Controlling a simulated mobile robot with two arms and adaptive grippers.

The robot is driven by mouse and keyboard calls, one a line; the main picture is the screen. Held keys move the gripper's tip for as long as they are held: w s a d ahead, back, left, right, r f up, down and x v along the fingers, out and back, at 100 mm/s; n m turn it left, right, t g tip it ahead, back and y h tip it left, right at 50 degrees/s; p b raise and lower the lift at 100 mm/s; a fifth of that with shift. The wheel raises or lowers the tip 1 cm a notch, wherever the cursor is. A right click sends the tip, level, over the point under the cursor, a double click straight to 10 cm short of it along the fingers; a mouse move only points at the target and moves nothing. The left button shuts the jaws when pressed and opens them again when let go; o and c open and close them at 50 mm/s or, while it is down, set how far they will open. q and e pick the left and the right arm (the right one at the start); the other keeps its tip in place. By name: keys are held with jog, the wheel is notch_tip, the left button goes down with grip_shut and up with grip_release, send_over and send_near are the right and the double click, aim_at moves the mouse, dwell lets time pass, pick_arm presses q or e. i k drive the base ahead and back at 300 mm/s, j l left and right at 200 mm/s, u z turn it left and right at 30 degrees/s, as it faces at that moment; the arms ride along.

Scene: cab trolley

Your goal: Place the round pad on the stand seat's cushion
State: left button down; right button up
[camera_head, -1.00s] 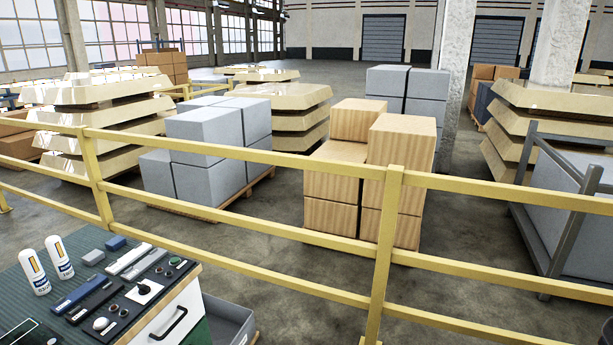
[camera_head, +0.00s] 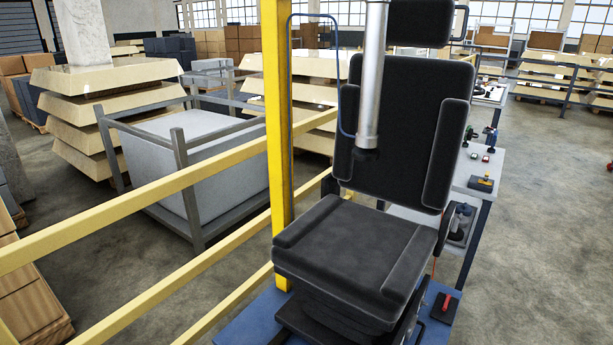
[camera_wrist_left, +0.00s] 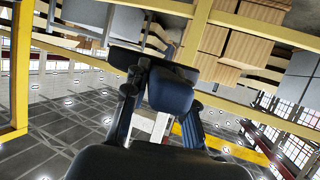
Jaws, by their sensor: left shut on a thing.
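The stand seat's cushion (camera_head: 352,246) is a dark grey padded square with raised side bolsters, in the lower middle of the head view. Its top is bare. The tall dark backrest (camera_head: 402,120) stands behind it. My left gripper (camera_wrist_left: 155,85) shows only in the left wrist view, shut on a dark piece at its fingertips, which I take for the round pad (camera_wrist_left: 125,59). The pad is seen nearly edge-on, so its round outline is hidden. It is held clear of the seat. My right gripper is in neither current view.
A yellow post (camera_head: 278,130) stands left of the seat, with yellow rails (camera_head: 130,218) running from it. A silver pole (camera_head: 373,75) hangs in front of the backrest. A workbench (camera_head: 470,172) with small tools stands behind on the right. The floor at right is open.

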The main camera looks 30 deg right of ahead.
aim_at(347, 243)
jog(key=i+z, duration=0.15)
jog(key=z, duration=0.3)
jog(key=i+z, duration=0.15)
jog(key=z, duration=0.25)
jog(key=i+j+z, duration=0.1)
jog(key=z, duration=0.35)
jog(key=i+j+z, duration=0.15)
jog(key=z, duration=0.25)
jog(key=i+j+z, duration=0.1)
jog(key=z, duration=0.35)
jog(key=i+j+z, duration=0.15)
jog(key=z, duration=0.15)
jog(key=i+j+z, duration=0.1)
jog(key=j+z, duration=0.2)
jog(key=j, duration=0.1)
